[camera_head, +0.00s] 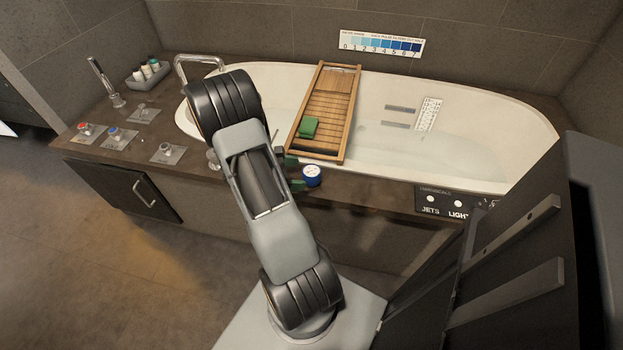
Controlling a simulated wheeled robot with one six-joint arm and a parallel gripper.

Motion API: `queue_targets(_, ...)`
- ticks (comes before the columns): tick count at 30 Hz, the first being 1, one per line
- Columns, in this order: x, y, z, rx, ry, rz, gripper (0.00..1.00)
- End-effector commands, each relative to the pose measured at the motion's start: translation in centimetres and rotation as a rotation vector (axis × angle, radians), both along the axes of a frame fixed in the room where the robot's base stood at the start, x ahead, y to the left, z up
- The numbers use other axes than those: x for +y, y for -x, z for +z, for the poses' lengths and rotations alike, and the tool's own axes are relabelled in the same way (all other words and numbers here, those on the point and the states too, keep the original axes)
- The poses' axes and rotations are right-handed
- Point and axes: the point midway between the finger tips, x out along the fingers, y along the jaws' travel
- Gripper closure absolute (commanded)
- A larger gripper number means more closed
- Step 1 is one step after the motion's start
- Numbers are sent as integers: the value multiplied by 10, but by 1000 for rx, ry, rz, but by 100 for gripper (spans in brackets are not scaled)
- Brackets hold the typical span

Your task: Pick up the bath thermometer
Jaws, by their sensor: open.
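A small round blue object with a white face (312,175), which looks like the bath thermometer, sits on the dark front ledge of the bathtub. My gripper (297,173) is open just to the left of it, with its dark green-tipped fingers pointing toward it. The fingers look close to the thermometer, but I cannot tell whether they touch it. My arm hides part of the gripper and of the ledge to the left.
A wooden bath caddy (338,92) with a green item (309,127) spans the white tub (480,119) behind the thermometer. A tray of bottles (148,74), a faucet (200,59) and taps stand left. A jets and light panel (447,200) is on the right front.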

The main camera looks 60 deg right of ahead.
Motion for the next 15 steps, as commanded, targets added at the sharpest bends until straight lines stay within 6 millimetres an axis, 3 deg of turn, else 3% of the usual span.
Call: queue_targets(15, -36, 30, -22, 0, -1, -1, 8)
